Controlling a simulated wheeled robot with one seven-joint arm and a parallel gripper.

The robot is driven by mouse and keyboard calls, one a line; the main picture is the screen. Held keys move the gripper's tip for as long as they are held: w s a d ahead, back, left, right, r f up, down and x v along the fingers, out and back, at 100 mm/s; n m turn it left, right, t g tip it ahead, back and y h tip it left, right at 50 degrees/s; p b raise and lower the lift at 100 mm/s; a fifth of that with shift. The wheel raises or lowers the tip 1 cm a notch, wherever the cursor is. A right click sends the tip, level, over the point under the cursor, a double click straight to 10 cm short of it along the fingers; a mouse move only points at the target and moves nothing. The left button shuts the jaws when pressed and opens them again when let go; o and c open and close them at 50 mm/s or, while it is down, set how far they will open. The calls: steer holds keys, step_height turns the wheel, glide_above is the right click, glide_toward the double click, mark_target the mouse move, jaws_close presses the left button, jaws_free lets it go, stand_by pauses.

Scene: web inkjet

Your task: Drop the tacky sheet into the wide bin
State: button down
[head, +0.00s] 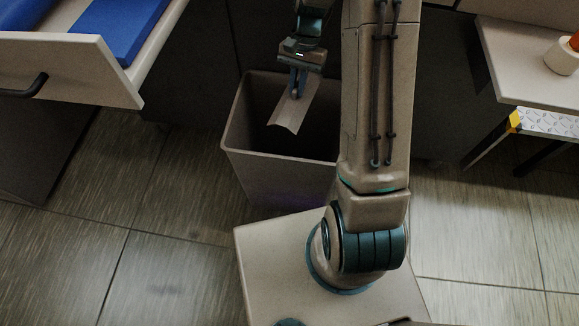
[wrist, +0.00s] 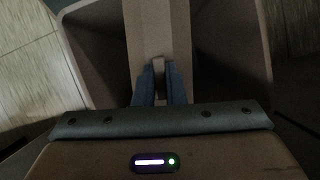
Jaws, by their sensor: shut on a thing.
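My gripper (head: 297,84) is shut on the tacky sheet (head: 291,113), a pale, slightly bent strip that hangs down from the fingers. The sheet is over the open mouth of the wide bin (head: 276,175), a brown-grey tapered bin on the floor. In the wrist view, the blue fingers of my gripper (wrist: 159,84) pinch the sheet (wrist: 158,30), which stretches away across the bin (wrist: 88,62). The bin's walls show on both sides of the sheet. My arm hides the bin's right part in the head view, and its dark bottom is hard to see.
An open drawer (head: 112,77) with blue items (head: 118,28) juts out at upper left. A pale counter (head: 510,62) with a white and orange object (head: 563,54) stands at right, above a yellow-cornered patterned panel (head: 548,122). The tiled floor (head: 175,185) left of the bin is clear.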

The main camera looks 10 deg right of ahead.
steer(key=shift+f+m+b, duration=0.3)
steer(key=shift+f+b, duration=0.4)
steer(key=shift+f, duration=0.25)
step_height(320, 180, down, 6)
steer(key=b, duration=0.5)
steer(key=shift+r, duration=0.15)
steer(key=shift+r, duration=0.1)
steer(key=c, duration=1.4)
jaws_free()
steer(key=p+v, duration=0.5)
steer(key=v, duration=0.9)
steer(key=shift+d, duration=0.1)
steer(key=shift+s, duration=0.1)
